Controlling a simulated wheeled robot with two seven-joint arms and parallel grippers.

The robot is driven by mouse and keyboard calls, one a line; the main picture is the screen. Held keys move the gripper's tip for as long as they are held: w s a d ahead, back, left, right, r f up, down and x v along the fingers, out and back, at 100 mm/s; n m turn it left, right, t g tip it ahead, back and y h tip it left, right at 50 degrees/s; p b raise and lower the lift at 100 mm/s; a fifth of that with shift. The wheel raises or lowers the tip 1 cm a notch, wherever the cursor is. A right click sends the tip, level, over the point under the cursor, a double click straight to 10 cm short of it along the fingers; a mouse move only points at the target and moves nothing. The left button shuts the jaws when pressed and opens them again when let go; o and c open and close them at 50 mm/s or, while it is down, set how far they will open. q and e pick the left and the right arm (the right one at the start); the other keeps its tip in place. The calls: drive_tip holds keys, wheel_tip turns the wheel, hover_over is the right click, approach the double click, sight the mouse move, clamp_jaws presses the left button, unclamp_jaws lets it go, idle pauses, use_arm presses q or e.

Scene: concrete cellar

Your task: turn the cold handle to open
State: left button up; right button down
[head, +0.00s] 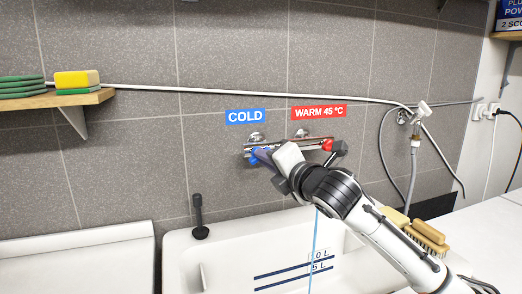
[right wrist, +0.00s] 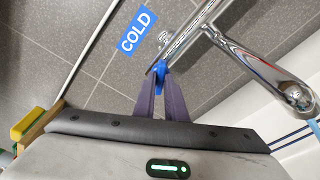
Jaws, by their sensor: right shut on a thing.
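The blue cold handle (head: 254,154) is at the left end of the chrome mixer tap (head: 284,146) on the tiled wall, under the blue COLD sign (head: 246,116). My right gripper (head: 262,155) reaches it from the lower right and is shut on it. In the right wrist view the cold handle (right wrist: 159,68) sits between the tips of my two dark fingers (right wrist: 160,80). The handle's exact angle is hard to tell. A thin light-blue line (head: 314,240), looking like running water, drops into the sink below the tap. My left gripper is not in view.
The red warm handle (head: 327,146) is close to the right, under the WARM sign (head: 319,112). The white sink (head: 190,262) lies below. A hose sprayer (head: 422,112) hangs at right, brushes (head: 428,234) lie on the sink's right edge, and a wooden shelf (head: 60,99) holds sponges at left.

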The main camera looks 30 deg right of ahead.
drive_tip(key=n+p, duration=0.2)
drive_tip(key=p, duration=0.2)
drive_tip(key=shift+n+g, duration=0.3)
drive_tip(key=shift+n, duration=0.1)
drive_tip(key=n+h, duration=0.1)
drive_tip(key=n, duration=0.3)
drive_tip(key=shift+a, duration=0.15)
idle(0.3)
drive_tip(key=n, duration=0.3)
drive_tip(key=shift+a+r+n+g+h, duration=0.1)
drive_tip(key=shift+n+g+h, duration=0.2)
drive_tip(key=shift+g+h, duration=0.1)
drive_tip(key=c, duration=1.7)
unclamp_jaws()
